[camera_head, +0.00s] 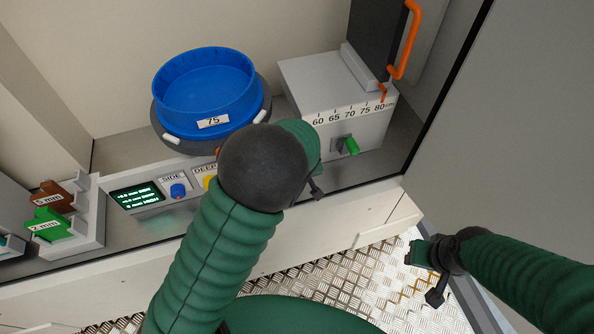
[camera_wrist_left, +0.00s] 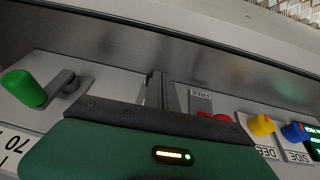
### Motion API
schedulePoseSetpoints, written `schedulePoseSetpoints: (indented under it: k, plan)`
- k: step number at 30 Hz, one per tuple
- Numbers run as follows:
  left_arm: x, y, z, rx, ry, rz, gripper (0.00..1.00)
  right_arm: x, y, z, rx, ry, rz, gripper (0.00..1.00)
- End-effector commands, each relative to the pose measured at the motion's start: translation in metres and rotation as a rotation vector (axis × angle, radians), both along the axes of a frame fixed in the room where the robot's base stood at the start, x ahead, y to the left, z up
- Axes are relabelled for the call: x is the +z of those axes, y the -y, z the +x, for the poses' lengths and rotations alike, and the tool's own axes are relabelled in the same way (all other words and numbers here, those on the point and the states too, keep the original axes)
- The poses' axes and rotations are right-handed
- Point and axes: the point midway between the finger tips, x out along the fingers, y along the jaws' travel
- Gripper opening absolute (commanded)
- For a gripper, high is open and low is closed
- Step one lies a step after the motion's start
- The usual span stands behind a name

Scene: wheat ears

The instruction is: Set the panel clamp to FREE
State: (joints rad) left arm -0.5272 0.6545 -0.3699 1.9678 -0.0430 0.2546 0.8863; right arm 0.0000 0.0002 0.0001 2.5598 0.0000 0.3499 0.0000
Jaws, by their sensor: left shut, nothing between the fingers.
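A red knob (camera_wrist_left: 215,117) sits beside a FREE label (camera_wrist_left: 201,96) in the left wrist view, partly hidden by my gripper body. I cannot tell its setting. In the head view my left arm covers most of that spot. My left gripper (camera_wrist_left: 156,76) is shut and empty, its fingers lying between the red knob and the green knob (camera_wrist_left: 24,88), apart from both. In the head view the left gripper (camera_head: 317,192) is in front of the white scale box, below the green knob (camera_head: 350,146). My right gripper (camera_head: 418,254) hangs over the metal floor; its jaws are unclear.
A yellow knob (camera_wrist_left: 262,125) and a blue knob (camera_wrist_left: 294,132) stand beside the red one. A blue basin (camera_head: 205,85) marked 75 sits behind the panel. The white scale box (camera_head: 310,85) has an orange handle (camera_head: 404,45) above it. A display (camera_head: 137,196) is at left.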

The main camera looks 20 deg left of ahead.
Motion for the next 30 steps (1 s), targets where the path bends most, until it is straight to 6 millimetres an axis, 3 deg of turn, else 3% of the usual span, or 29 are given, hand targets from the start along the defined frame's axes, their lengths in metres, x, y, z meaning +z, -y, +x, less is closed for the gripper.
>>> schedulePoseSetpoints:
  k: [12, 30]
  plan:
    - [-0.030, 0.002, -0.003, -0.002, -0.002, 0.001, 0.00, -0.001, 0.000, 0.000, 0.000, 0.000, 0.000, 0.36]
    - [-0.040, 0.002, -0.002, -0.002, -0.001, 0.000, 0.00, -0.001, 0.000, 0.000, 0.000, 0.000, 0.000, 0.36]
